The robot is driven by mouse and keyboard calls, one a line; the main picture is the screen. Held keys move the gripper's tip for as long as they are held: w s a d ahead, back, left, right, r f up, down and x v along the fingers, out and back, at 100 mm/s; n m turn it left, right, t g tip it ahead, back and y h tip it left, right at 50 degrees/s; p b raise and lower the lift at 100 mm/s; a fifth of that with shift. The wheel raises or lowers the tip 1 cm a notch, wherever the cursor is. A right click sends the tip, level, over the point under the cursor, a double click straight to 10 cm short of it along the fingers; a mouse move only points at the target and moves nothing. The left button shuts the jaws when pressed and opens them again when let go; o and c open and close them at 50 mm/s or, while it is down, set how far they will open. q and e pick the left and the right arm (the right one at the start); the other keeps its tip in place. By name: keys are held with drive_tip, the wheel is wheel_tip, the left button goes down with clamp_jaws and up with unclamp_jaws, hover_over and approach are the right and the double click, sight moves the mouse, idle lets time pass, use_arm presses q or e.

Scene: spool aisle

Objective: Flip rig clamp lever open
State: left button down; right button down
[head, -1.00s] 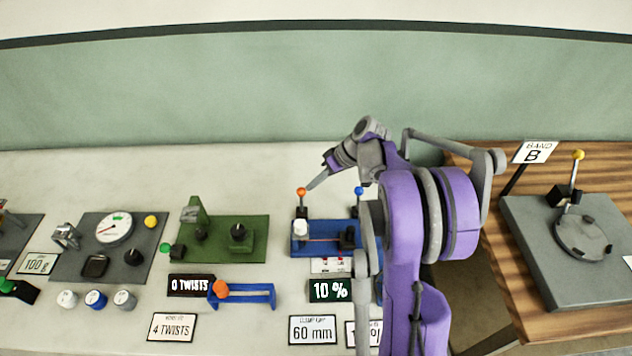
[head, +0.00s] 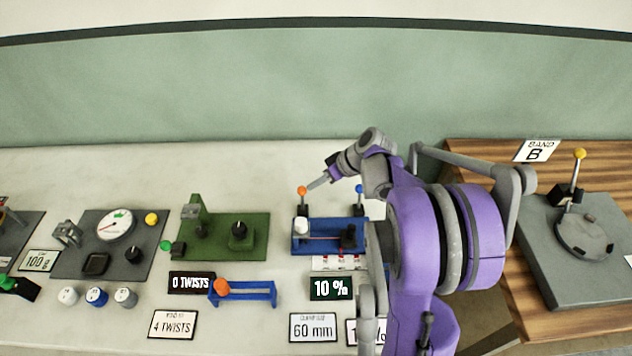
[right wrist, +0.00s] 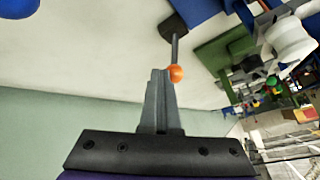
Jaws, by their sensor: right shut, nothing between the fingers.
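The blue rig (head: 311,249) stands on the pale bench, with two upright levers at its back edge. One has an orange ball knob (head: 302,190) on the left, the other a blue ball knob (head: 359,188) on the right. My right gripper (head: 311,186) is shut and empty, its tips just right of the orange knob. In the right wrist view the closed fingertips (right wrist: 160,74) sit right beside the orange ball (right wrist: 176,73), touching or nearly so. The lever's shaft runs from the ball to a dark block. My left gripper is out of view.
A green rig (head: 258,222) stands left of the blue one. Signs (head: 312,327) and an orange-knobbed blue slider (head: 255,298) lie in front. On the wooden table (head: 480,160) at right is a grey plate (head: 532,240) with a yellow-knobbed lever.

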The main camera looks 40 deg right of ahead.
drive_tip(key=s+a+n+t+h, duration=0.1)
drive_tip(key=s+t, duration=0.1)
drive_tip(key=s+a+n+t+h+b, duration=0.1)
drive_tip(key=s+a+t+h, duration=0.1)
drive_tip(key=t, duration=0.1)
drive_tip(key=shift+a, duration=0.15)
drive_tip(key=shift+w+f+b, duration=0.1)
drive_tip(key=shift+w+b, duration=0.05)
drive_tip(key=shift+b, duration=0.2)
drive_tip(key=shift+w+d+f+b, duration=0.3)
drive_tip(key=shift+w+d+f, duration=0.05)
drive_tip(key=shift+w+d, duration=0.1)
